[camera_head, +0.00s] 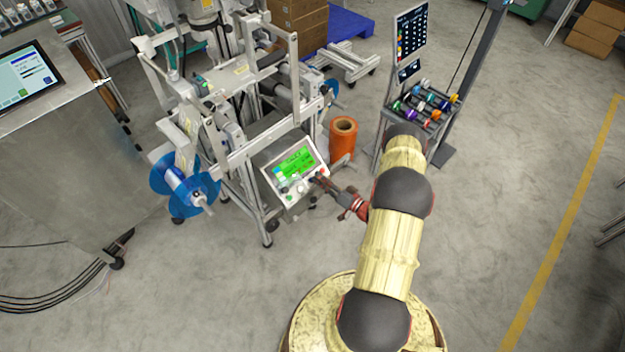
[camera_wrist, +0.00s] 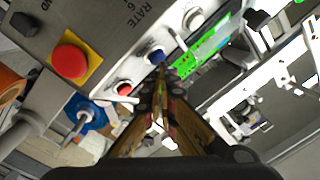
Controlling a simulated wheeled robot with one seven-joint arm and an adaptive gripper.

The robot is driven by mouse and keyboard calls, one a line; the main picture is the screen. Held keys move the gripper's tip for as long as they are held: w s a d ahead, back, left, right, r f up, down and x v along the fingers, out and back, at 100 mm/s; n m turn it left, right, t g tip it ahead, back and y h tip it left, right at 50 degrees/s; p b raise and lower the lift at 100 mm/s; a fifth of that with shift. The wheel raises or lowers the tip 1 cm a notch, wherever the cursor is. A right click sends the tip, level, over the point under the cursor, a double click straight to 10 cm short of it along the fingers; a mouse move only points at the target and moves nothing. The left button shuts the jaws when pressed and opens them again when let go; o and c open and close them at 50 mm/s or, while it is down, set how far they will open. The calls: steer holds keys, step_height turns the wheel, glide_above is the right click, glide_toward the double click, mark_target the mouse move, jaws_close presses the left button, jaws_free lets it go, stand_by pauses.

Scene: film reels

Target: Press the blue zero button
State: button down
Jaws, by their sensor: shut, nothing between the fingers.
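The blue button (camera_wrist: 155,55) shows in the wrist view on a grey control panel (camera_wrist: 100,35), between a small red button (camera_wrist: 122,88) and a pale round knob (camera_wrist: 193,18). My gripper (camera_wrist: 161,72) is shut and empty, with its fingertips close to the blue button's edge. I cannot tell whether they touch it. In the head view my gripper (camera_head: 318,180) reaches from the right to the lower right part of the panel (camera_head: 270,177). The blue button is too small or hidden to make out there.
The machine frame (camera_head: 240,150) surrounds the panel's back and left. An orange roll (camera_head: 343,140) stands behind my gripper. The floor in front is clear.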

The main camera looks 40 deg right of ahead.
steer(key=shift+s+r, duration=0.2)
steer(key=s+r+p, duration=0.3)
steer(key=s+r, duration=0.1)
steer(key=shift+d, duration=0.2)
stand_by(0.4)
stand_by(0.8)
